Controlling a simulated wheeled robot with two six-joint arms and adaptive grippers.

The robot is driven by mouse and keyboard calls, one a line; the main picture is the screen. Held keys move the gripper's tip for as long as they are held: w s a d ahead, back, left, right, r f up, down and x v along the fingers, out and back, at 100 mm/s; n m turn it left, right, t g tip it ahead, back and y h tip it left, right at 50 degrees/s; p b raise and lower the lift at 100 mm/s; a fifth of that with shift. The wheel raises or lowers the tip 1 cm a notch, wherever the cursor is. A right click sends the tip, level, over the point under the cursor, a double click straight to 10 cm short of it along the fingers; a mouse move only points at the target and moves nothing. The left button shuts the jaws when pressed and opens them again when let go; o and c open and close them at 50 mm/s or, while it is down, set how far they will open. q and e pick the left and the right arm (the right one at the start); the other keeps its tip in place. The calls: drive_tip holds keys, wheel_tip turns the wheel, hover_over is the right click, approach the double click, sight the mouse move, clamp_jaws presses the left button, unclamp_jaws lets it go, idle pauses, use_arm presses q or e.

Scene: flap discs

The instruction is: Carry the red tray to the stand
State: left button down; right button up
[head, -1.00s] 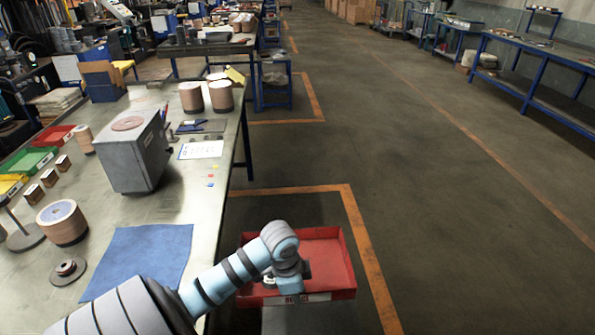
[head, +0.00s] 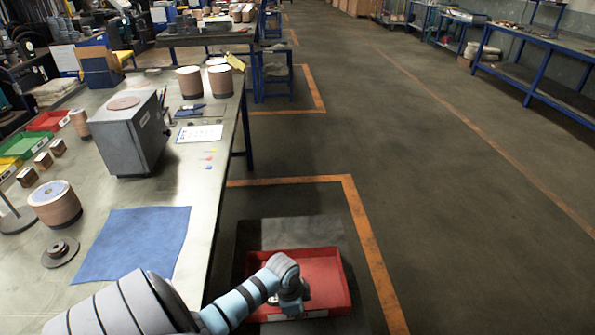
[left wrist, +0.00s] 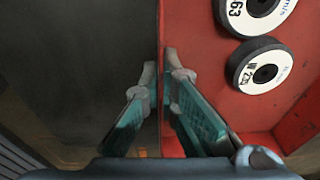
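The red tray (head: 325,268) is at the bottom middle of the head view, right of the workbench, over the dark grey flat top of the stand (head: 290,232). I cannot tell whether it touches that top. My left gripper (head: 292,305) is at the tray's near wall and hides part of its inside. In the left wrist view, the fingers (left wrist: 160,80) are closed on either side of the red tray wall (left wrist: 200,50). Two dark-rimmed discs (left wrist: 262,70) with white labels lie in the tray. My right gripper is not in view.
The workbench (head: 190,215) on the left holds a blue cloth (head: 135,243), a grey box (head: 130,135), rolls and small bins. Orange floor lines (head: 362,235) run right of the stand. The floor farther right is clear.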

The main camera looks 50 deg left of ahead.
use_arm(q)
drive_tip(key=c, duration=1.8)
unclamp_jaws()
drive_tip(key=shift+s, duration=0.1)
drive_tip(key=shift+r, duration=0.45)
wheel_tip(320, 180, up, 11)
drive_tip(key=s+p, duration=0.1)
drive_tip(key=p, duration=0.3)
drive_tip(key=shift+s+a, duration=0.3)
drive_tip(key=shift+a, duration=0.15)
